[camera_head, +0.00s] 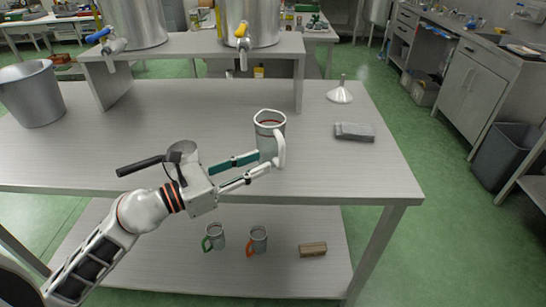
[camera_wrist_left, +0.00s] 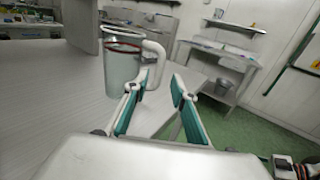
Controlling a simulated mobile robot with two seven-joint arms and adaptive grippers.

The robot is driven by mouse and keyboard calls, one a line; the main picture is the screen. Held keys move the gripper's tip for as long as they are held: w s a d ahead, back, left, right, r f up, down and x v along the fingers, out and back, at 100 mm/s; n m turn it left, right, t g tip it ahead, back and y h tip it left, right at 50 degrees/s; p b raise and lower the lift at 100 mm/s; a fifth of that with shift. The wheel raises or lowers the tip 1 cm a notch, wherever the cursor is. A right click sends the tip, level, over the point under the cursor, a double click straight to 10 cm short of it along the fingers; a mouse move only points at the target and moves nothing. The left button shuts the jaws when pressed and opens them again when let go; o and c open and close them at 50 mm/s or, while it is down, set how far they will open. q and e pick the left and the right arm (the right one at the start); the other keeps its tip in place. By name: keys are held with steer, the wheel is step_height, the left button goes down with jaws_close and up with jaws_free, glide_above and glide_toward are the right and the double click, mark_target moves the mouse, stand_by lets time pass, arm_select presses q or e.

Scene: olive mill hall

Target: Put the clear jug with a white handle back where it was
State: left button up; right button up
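The clear jug (camera_head: 268,138) with a white handle (camera_head: 280,151) stands upright on the metal table (camera_head: 210,112), near its front edge. A dark red line shows near its rim. My left gripper (camera_head: 264,162) is open beside the jug's lower part, close to the handle. In the left wrist view the jug (camera_wrist_left: 122,72) is left of the open fingers (camera_wrist_left: 160,83), and the handle's lower end is by the left fingertip. I cannot tell whether the fingers touch it. My right gripper is not in view.
A grey bucket (camera_head: 33,94) stands at the left. A black-handled metal pot (camera_head: 183,149) is partly behind my left wrist. A white funnel (camera_head: 340,94) and a grey block (camera_head: 355,131) are at the right. Steel tanks with taps (camera_head: 250,24) stand on a raised shelf. Mugs (camera_head: 257,240) are below.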

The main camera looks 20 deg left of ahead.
arm_select(q)
steer(key=shift+b+v, duration=0.3)
steer(key=shift+v, duration=1.8)
